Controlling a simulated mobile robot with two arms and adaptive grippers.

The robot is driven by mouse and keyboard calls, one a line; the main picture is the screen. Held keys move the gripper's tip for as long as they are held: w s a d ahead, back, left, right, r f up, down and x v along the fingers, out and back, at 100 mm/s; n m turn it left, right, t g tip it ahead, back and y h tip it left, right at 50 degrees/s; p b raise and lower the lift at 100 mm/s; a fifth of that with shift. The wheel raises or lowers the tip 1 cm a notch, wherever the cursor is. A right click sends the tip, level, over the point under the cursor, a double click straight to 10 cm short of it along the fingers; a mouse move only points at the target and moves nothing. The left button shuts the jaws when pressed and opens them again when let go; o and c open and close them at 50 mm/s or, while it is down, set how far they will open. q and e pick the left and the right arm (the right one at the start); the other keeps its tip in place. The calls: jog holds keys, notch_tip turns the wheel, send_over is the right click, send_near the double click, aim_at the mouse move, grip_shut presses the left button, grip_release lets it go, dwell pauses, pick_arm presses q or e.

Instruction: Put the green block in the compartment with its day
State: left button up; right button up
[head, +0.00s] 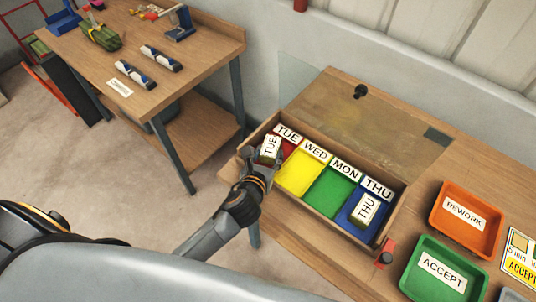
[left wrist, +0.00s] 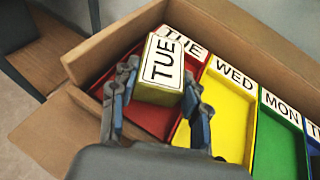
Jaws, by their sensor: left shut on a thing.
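The green block (left wrist: 158,96) has olive-green sides and a white face reading TUE; it also shows in the head view (head: 270,149). My left gripper (left wrist: 160,88) is shut on it, a finger on each side; in the head view the gripper (head: 262,166) is at the left end of the wooden box (head: 300,205). The block is over the red compartment (left wrist: 152,119), labelled TUE; I cannot tell whether it touches the floor. Rightward come the yellow WED compartment (head: 300,173), green MON compartment (head: 329,191) and blue THU compartment (head: 352,216). My right gripper is out of view.
A block reading THU (head: 367,208) lies in the blue compartment. An orange REWORK tray (head: 488,193) and a green ACCEPT tray (head: 418,284) stand to the right. The box's walls rise around the compartments. Another wooden table (head: 195,65) stands at the upper left.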

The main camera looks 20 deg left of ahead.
pick_arm(q)
jog(key=shift+f, duration=0.2)
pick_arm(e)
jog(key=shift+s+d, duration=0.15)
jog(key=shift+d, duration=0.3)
pick_arm(q)
jog(key=o, duration=0.9)
jog(key=shift+s, duration=0.15)
jog(key=b+v, duration=0.1)
jog(key=v, duration=1.1)
jog(key=shift+d, duration=0.1)
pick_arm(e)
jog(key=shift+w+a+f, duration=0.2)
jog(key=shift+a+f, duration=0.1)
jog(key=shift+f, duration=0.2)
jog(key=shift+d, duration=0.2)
